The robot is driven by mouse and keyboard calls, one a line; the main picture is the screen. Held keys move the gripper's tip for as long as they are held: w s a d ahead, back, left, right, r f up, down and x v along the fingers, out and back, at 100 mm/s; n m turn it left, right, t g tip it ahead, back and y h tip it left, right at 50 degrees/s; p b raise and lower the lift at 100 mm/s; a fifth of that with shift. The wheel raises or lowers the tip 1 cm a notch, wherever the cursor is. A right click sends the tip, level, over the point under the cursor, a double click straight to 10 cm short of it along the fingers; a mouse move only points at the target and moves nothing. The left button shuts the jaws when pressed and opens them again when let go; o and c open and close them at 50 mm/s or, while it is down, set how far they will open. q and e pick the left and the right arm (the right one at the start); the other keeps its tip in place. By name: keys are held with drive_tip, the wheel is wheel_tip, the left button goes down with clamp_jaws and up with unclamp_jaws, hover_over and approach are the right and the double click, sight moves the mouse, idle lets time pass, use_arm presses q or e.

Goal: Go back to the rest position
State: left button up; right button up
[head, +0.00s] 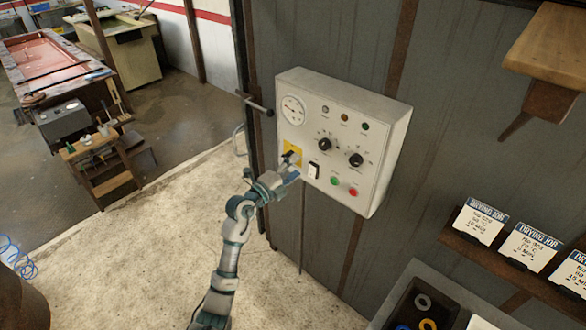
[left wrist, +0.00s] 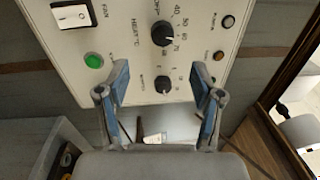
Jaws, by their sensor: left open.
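My left gripper (head: 291,165) is in front of the lower left part of a light grey control panel (head: 386,135) in the head view. In the left wrist view its two blue-grey fingers (left wrist: 160,78) are spread apart with nothing held between them. The panel face fills the upper part of that view, with a white rocker switch (left wrist: 73,15), a green button (left wrist: 94,61) and black knobs (left wrist: 163,34). Whether the fingertips touch the panel cannot be told. My right gripper is not in view.
The panel hangs on a grey wall (head: 450,100). A wooden shelf (head: 555,50) juts out at upper right. Job cards (head: 480,222) stand on a ledge below, above a grey bin (head: 430,275). The concrete floor (head: 150,250) at left is open.

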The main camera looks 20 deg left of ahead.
use_arm(q)
drive_tip(key=shift+s+a+f, duration=0.1)
drive_tip(key=shift+s+a, duration=0.1)
drive_tip(key=shift+a, duration=0.1)
drive_tip(key=shift+d, duration=0.15)
